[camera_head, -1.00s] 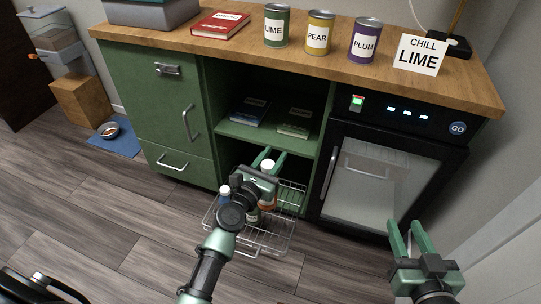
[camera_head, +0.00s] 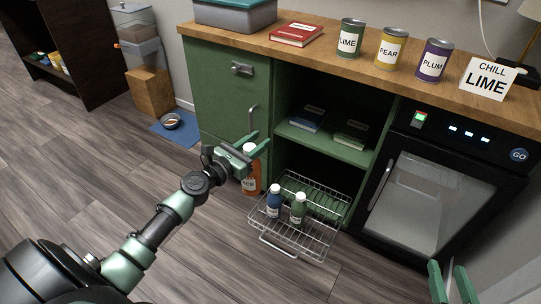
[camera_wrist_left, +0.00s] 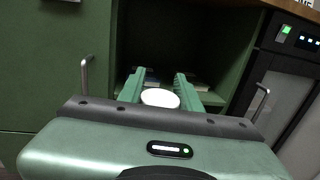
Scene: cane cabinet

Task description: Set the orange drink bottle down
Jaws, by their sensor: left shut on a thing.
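The orange drink bottle (camera_head: 256,170) is upright with a white cap, left of the wire basket and in front of the green cabinet. My left gripper (camera_head: 257,143) is shut on it near the cap. In the left wrist view the white cap (camera_wrist_left: 160,98) sits between my left fingers (camera_wrist_left: 158,82). Whether the bottle's base touches anything is unclear. The pulled-out wire basket (camera_head: 284,243) holds a blue bottle (camera_head: 274,202) and a green bottle (camera_head: 298,210), both upright. My right gripper (camera_head: 450,272) is empty with fingers apart at the lower right.
A counter (camera_head: 380,75) carries LIME, PEAR and PLUM cans, a red book (camera_head: 297,34) and a CHILL LIME sign (camera_head: 487,79). A glass-door cooler (camera_head: 430,198) stands at the right. Two books lie on the open shelf (camera_head: 325,143). The floor (camera_head: 110,170) at the left is clear.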

